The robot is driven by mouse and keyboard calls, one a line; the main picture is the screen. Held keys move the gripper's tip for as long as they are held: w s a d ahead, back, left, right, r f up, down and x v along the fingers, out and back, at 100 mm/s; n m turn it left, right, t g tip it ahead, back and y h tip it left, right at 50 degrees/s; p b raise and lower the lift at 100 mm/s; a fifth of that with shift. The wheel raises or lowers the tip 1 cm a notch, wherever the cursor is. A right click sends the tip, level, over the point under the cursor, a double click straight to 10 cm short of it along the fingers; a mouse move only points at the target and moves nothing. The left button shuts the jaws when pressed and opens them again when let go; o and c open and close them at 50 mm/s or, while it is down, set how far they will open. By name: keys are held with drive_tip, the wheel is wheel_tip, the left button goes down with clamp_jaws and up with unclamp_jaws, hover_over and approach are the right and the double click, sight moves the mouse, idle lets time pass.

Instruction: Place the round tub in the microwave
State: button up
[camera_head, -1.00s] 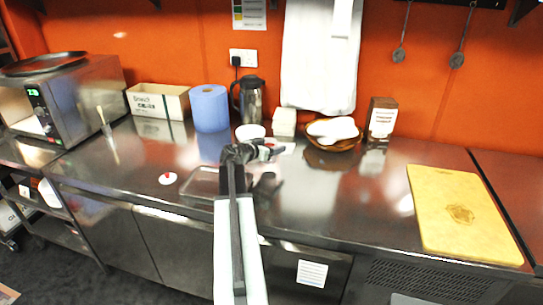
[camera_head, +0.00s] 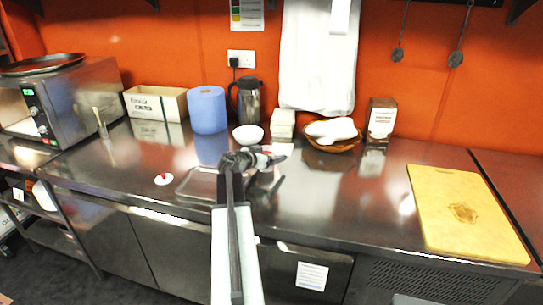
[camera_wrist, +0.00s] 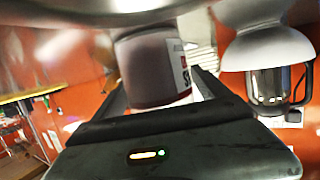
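The round tub (camera_wrist: 150,68) is a dull brown cylinder with a white and red label. In the wrist view it appears between the two dark fingers of my gripper (camera_wrist: 165,95), with no clear contact on its sides. In the head view my gripper (camera_head: 272,170) is over the middle of the counter with its fingers spread. Only a small red and white patch of the tub (camera_head: 268,149) shows there; the rest is hidden. The steel microwave (camera_head: 80,98) is at the far left, with a lit green display.
A white bowl (camera_head: 248,134) stands just behind my gripper, with a steel jug (camera_head: 249,103) behind it. A blue paper roll (camera_head: 207,108) and a cardboard box (camera_head: 157,103) stand towards the microwave. A clear tray (camera_head: 196,184) lies left of my gripper. The counter's right-centre is clear.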

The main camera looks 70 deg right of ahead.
drive_tip(key=shift+a+r+p, duration=0.1)
drive_tip(key=shift+r+p, duration=0.2)
drive_tip(key=shift+p, duration=0.05)
drive_tip(key=p+v, duration=0.3)
drive_tip(key=v, duration=0.8)
drive_tip(key=shift+w+a, duration=0.1)
drive_tip(key=shift+a, duration=0.3)
drive_tip(key=shift+o, duration=0.4)
drive_tip(key=d, duration=0.4)
drive_tip(key=shift+s, duration=0.4)
drive_tip(key=b+x, duration=0.1)
drive_tip(key=x, duration=0.3)
drive_tip(key=b+x, duration=0.1)
drive_tip(key=x, duration=0.3)
drive_tip(key=shift+s+f+b, duration=0.1)
drive_tip(key=shift+f+b, duration=0.15)
drive_tip(key=shift+b, duration=0.05)
drive_tip(key=shift+a+r, duration=0.1)
drive_tip(key=shift+a, duration=0.05)
clamp_jaws()
wheel_tip(320, 180, up, 10)
drive_tip(key=p, duration=1)
